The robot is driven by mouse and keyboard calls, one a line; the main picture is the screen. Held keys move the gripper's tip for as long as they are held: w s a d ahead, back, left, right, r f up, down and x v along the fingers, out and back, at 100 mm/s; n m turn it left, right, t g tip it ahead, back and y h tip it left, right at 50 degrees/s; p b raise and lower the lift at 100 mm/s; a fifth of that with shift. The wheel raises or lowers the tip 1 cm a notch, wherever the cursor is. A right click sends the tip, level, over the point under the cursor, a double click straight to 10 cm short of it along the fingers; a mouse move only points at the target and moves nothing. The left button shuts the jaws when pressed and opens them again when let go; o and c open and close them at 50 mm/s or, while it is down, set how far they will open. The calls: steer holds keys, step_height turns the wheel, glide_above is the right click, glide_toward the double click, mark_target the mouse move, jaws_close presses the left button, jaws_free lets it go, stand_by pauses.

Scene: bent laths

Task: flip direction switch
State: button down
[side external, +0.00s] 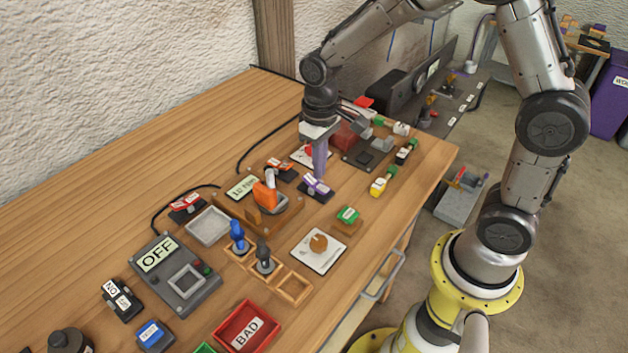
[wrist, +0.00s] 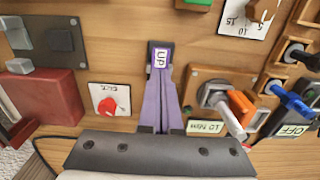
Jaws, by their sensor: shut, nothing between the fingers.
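The direction switch (side external: 316,189) is a small dark block with a purple-and-white rocker on the wooden bench. In the wrist view its label (wrist: 161,58) reads UP. My gripper (side external: 319,175) points down at the switch with its purple fingers together and nothing between them. In the wrist view the fingertips (wrist: 164,72) lie right at the near edge of the label and hide the near part of the switch. I cannot tell whether they touch it.
A fixture with an orange handle (side external: 265,196) stands close beside the switch. A white dial plate with a red knob (wrist: 108,105) and a red block (wrist: 42,98) are on the other side. Several small blocks and a knob plate (side external: 318,250) crowd the bench; its far left is clear.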

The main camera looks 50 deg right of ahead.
steer(key=shift+r, duration=2.1)
step_height(320, 180, up, 6)
steer(key=t, duration=0.2)
glide_above(319, 187)
steer(key=s, duration=0.1)
steer(key=s+d+r+t, duration=0.2)
steer(key=s+r, duration=0.3)
steer(key=s+t, duration=0.1)
steer(key=s, duration=1.2)
steer(key=shift+f+t, duration=0.3)
steer(key=shift+f, duration=0.05)
